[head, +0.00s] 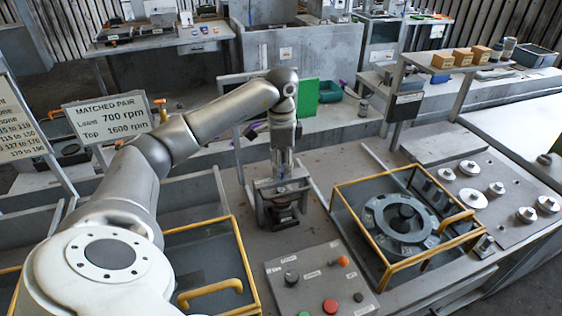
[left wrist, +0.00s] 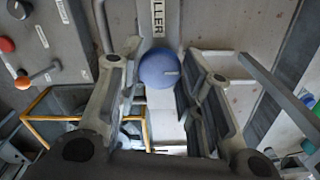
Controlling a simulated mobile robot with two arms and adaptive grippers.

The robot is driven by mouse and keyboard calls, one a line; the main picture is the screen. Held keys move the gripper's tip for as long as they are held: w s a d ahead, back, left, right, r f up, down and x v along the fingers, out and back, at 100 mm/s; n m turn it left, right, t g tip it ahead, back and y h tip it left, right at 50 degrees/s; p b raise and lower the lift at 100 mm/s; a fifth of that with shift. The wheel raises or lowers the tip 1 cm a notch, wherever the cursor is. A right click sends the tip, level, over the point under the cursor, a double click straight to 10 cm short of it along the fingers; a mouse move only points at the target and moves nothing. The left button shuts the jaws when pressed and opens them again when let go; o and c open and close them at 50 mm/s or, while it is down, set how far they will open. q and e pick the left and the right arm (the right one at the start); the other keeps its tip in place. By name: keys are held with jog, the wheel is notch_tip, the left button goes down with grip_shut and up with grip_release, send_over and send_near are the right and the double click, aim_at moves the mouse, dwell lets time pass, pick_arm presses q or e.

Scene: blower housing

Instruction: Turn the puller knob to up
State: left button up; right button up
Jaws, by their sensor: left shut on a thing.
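The puller knob (left wrist: 159,68) is a round blue knob with a pale pointer mark, which points to the right in the left wrist view. A label (left wrist: 158,18) above it reads "LLER", its start cut off. My left gripper (left wrist: 158,75) has its two fingers on either side of the knob and is shut on it. In the head view my left gripper (head: 281,207) points down at the bench, left of the yellow-framed guard, and hides the knob there. My right gripper is not in view.
A control panel (head: 315,275) with buttons and an orange-tipped lever lies in front of the gripper. A yellow-framed guard (head: 345,205) around a round housing stands to the right. Another yellow-framed guard (head: 245,265) is at the left front. A green board (head: 308,97) stands behind.

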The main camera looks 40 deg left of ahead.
pick_arm(q)
jog(key=o, duration=1)
jog(key=shift+o, duration=0.2)
jog(key=shift+r, duration=0.1)
notch_tip(320, 180, up, 12)
dwell(0.6)
